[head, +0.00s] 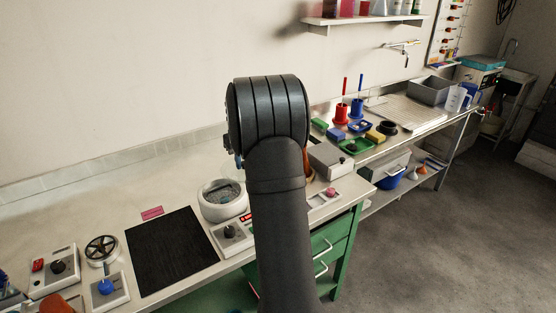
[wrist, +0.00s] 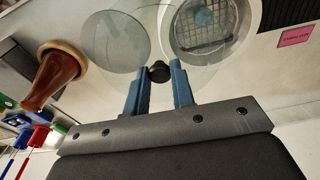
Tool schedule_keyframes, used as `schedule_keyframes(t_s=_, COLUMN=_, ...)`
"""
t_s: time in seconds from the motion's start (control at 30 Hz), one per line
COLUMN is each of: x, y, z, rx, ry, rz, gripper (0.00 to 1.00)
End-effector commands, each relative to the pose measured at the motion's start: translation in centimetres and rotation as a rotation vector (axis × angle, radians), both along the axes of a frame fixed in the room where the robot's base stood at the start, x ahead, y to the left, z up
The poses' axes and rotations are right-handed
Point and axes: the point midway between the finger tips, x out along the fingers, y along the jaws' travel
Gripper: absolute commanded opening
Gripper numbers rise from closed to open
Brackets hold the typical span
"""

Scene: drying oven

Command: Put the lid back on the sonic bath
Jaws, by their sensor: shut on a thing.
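The sonic bath (head: 222,211) is a round white tub on the bench, left of my arm in the head view. In the wrist view its open top with a wire basket (wrist: 203,28) shows at the upper right. My gripper (wrist: 159,74) is shut on the black knob (wrist: 159,71) of the clear lid (wrist: 172,55). The see-through lid spreads beyond the fingertips and overlaps part of the bath opening in this view. Its height above the bath I cannot tell. In the head view my arm hides most of the gripper and lid.
A flat grey disc (wrist: 115,41) lies beside the bath in the wrist view. A brown conical object (wrist: 52,78) stands further left. A black mat (head: 171,252) and pink label (head: 152,212) lie left of the bath; a control box (head: 232,235) is in front.

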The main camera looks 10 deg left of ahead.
Motion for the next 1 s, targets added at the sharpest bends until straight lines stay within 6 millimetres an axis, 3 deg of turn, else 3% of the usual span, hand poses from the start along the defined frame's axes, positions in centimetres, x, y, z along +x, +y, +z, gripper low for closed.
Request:
schedule_keyframes(t_s=0.03, x=-1.0, y=1.9, z=0.3, rx=0.001, ry=-0.001, rz=0.041, gripper=0.0)
schedule_keyframes(t_s=0.1, x=-2.2, y=3.7, z=0.6, rx=0.0, ry=-0.001, rz=0.087, gripper=0.0)
schedule_keyframes(t_s=0.3, x=-4.2, y=6.6, z=0.9, rx=0.0, ry=0.0, rz=0.157, gripper=0.0)
schedule_keyframes(t_s=0.47, x=-4.4, y=7.0, z=0.4, rx=0.0, ry=0.0, rz=0.167, gripper=0.0)
schedule_keyframes(t_s=1.0, x=-4.4, y=6.9, z=-4.4, rx=0.0, ry=0.0, rz=0.165, gripper=0.0)
